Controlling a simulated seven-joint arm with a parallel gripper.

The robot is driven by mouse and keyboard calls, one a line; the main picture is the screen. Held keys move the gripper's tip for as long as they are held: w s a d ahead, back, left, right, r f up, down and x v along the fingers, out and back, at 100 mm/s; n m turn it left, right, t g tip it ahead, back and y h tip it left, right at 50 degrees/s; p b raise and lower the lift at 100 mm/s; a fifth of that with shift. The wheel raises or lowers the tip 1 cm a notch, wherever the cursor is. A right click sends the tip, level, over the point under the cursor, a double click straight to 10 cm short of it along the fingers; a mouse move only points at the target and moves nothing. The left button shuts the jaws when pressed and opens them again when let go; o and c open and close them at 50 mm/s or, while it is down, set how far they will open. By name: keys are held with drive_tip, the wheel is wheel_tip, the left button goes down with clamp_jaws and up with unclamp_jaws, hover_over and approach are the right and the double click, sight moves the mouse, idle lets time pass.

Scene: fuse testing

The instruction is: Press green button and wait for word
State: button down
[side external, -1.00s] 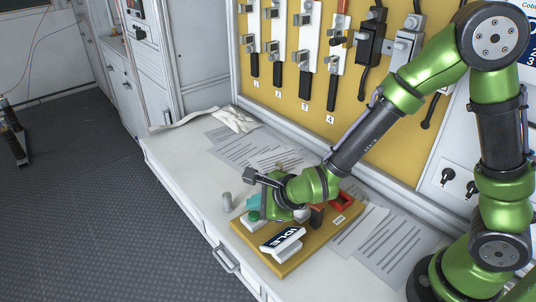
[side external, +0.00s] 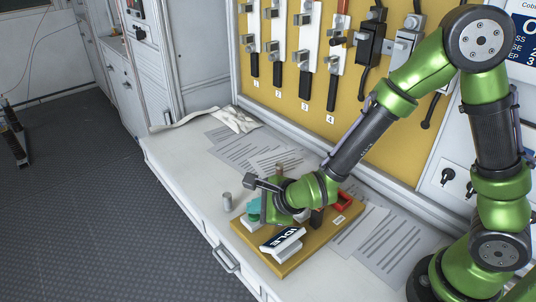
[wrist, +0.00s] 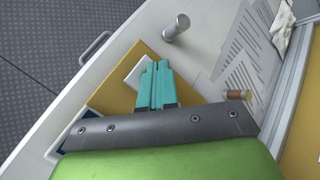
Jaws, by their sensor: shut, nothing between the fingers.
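A yellow-brown board (side external: 300,259) on the bench carries a white button base (side external: 246,225) near its left corner. The green button on that base is largely hidden by my gripper (side external: 254,212). The teal fingers are closed together and stand right over the base; I cannot tell whether they touch or press the button. In the wrist view the shut fingers (wrist: 157,72) cover the middle of the white base (wrist: 135,74), with nothing held. A tilted display (side external: 283,239) on the board's front part reads "IDLE".
A grey metal cylinder (side external: 227,201) stands on the bench left of the board. A copper-coloured cylinder (wrist: 239,95) stands behind the board. A red holder (side external: 342,201) sits at the board's right end. Papers (side external: 385,243) and gloves (side external: 232,119) lie around. Switches hang on the yellow wall panel (side external: 285,104).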

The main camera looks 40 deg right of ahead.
sight(257, 217)
drive_tip(key=shift+f, duration=0.25)
idle(0.5)
drive_tip(key=shift+r, duration=0.9)
drive_tip(key=shift+r, duration=2.5)
